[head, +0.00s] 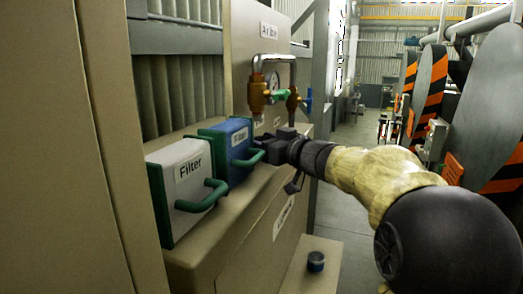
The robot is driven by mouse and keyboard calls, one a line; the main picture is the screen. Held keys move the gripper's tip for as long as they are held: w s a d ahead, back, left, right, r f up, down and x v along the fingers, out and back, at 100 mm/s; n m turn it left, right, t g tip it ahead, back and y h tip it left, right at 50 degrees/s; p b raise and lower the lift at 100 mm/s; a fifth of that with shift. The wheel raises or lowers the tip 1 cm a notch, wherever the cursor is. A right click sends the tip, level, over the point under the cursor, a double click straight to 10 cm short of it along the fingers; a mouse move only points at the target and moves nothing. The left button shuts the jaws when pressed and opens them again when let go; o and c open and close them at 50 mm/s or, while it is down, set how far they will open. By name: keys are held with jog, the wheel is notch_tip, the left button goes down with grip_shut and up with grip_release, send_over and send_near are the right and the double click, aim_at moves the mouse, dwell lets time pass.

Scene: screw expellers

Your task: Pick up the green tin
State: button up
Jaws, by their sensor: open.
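No green tin can be made out in the head view. A small dark round tin (316,262) with a bluish top stands on the low beige ledge (300,284) at the bottom. My gripper (268,148) is open, up beside the blue filter box (226,137), close to its green handle (250,158). I cannot tell whether the gripper touches the handle. The gripper is well above the dark tin and to its left. Nothing shows held in the jaws, though the fingertips are small and partly unclear.
A white filter box (180,172) with a green handle sits left of the blue one on the beige machine housing. Machines with orange-black stripes (433,85) line the right. The grey aisle floor (352,165) is clear.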

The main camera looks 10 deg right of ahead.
jog(key=c, duration=0.7)
jog(key=shift+r, duration=0.1)
jog(key=shift+r, duration=0.6)
notch_tip(320, 180, up, 2)
jog(key=shift+r+b, duration=0.1)
jog(key=shift+b, duration=0.2)
jog(key=b+v, duration=0.5)
jog(key=v, duration=1.3)
jog(key=shift+b, duration=0.4)
